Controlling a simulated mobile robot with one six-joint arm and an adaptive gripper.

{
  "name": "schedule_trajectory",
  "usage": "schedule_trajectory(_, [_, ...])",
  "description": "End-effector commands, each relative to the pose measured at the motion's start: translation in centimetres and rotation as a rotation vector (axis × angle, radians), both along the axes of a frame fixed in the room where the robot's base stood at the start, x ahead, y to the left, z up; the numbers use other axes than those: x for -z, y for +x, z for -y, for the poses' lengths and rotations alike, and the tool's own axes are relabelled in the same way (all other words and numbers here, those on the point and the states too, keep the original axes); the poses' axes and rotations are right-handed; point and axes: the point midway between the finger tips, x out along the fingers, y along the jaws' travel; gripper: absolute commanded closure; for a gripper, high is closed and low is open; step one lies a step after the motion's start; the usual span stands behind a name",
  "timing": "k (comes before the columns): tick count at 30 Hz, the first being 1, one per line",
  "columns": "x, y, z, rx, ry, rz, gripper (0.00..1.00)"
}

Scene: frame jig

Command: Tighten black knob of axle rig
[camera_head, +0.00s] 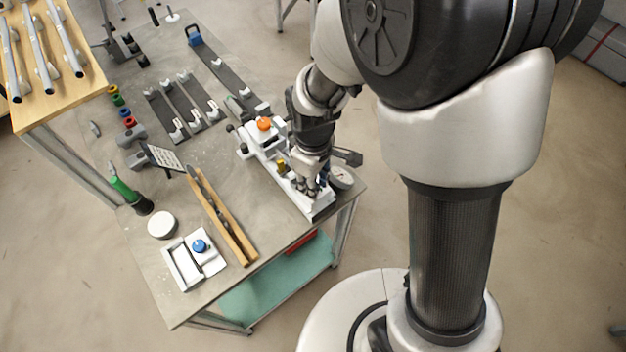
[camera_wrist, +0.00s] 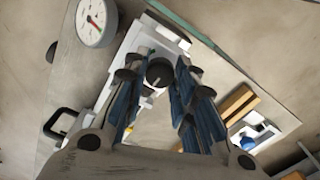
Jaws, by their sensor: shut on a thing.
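The axle rig (camera_head: 268,160) is a long white fixture along the right edge of the grey bench, with an orange knob (camera_head: 264,124) at its far end. My gripper (camera_head: 312,186) points down over the near end of the rig. In the wrist view, the black knob (camera_wrist: 160,72) sits between the fingertips of my gripper (camera_wrist: 161,80), which have blue inner pads. My gripper is shut on the black knob.
A round dial gauge (camera_wrist: 96,22) stands close beside my gripper. A wooden strip (camera_head: 222,215), a white block with a blue knob (camera_head: 200,246) and a white round disc (camera_head: 162,225) lie nearer the bench front. Dark rail plates (camera_head: 185,105) lie farther back.

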Motion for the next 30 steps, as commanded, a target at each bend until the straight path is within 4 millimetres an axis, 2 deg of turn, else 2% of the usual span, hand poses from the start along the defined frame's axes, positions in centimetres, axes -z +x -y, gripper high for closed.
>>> schedule_trajectory(8, [-0.05, -0.03, 0.02, 0.185, -0.001, -0.001, 0.99])
schedule_trajectory(30, [-0.05, -0.01, 0.01, 0.885, 0.000, 0.000, 0.99])
